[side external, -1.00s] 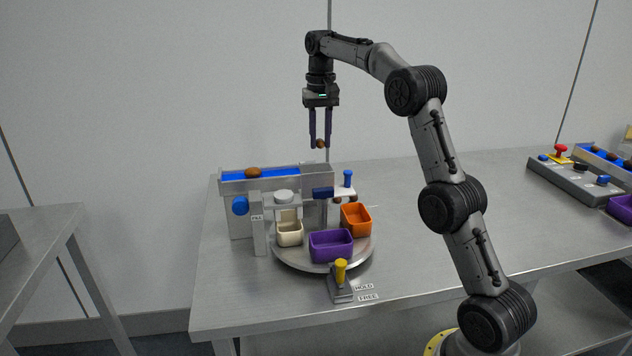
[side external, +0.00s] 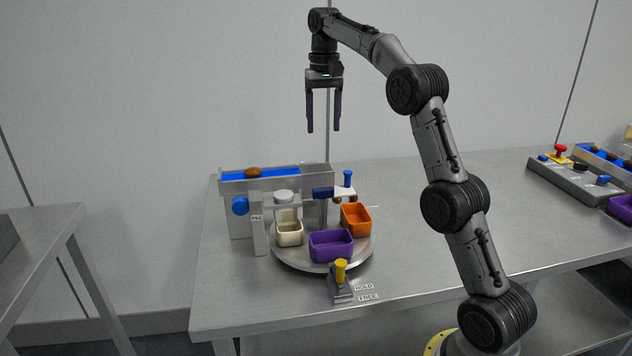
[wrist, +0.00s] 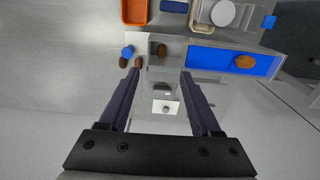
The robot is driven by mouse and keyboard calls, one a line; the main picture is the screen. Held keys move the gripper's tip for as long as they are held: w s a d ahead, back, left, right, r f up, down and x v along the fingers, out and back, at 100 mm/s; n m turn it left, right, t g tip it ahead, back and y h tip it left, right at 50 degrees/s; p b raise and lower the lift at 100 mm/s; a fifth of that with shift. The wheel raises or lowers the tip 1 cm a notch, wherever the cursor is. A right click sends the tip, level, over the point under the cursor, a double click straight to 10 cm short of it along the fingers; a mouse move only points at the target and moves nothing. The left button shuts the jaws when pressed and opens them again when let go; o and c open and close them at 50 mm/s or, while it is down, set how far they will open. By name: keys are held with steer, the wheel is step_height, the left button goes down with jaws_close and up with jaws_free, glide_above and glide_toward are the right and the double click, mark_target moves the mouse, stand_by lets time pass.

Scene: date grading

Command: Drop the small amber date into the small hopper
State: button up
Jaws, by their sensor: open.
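My gripper (side external: 323,130) is open and empty, high above the back of the sorting station. Its two dark fingers also show in the wrist view (wrist: 160,85), spread apart. An amber-brown date (side external: 253,173) lies on the blue belt, and it also shows in the wrist view (wrist: 245,62). The date my gripper held earlier is no longer between the fingers. In the wrist view, a dark brown shape (wrist: 161,49) sits in a grey box-like part at the belt's end. I cannot tell whether it is the released date, or which part is the small hopper.
A turntable (side external: 325,267) carries a cream bin (side external: 290,238), a purple bin (side external: 331,257) and an orange bin (side external: 356,231). A yellow-handled lever (side external: 340,272) stands in front by HOLD and FREE labels. A blue knob (side external: 348,177) stands behind.

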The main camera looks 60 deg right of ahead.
steer(key=s+a+r, duration=0.5)
steer(key=s+r, duration=0.3)
steer(key=s, duration=0.3)
steer(key=shift+s+a+r, duration=0.15)
steer(key=shift+s+a, duration=0.05)
steer(key=shift+a, duration=0.05)
steer(key=s+a+r+n+t, duration=0.15)
steer(key=s+a+n, duration=0.25)
steer(key=s+a, duration=0.75)
steer(key=s+a+f+n+t, duration=0.2)
steer(key=s+f, duration=0.1)
steer(key=f, duration=0.6)
steer(key=s+a+f+n+t, duration=0.2)
steer(key=s+a+f+n, duration=0.1)
steer(key=f, duration=0.6)
steer(key=shift+s+f, duration=0.25)
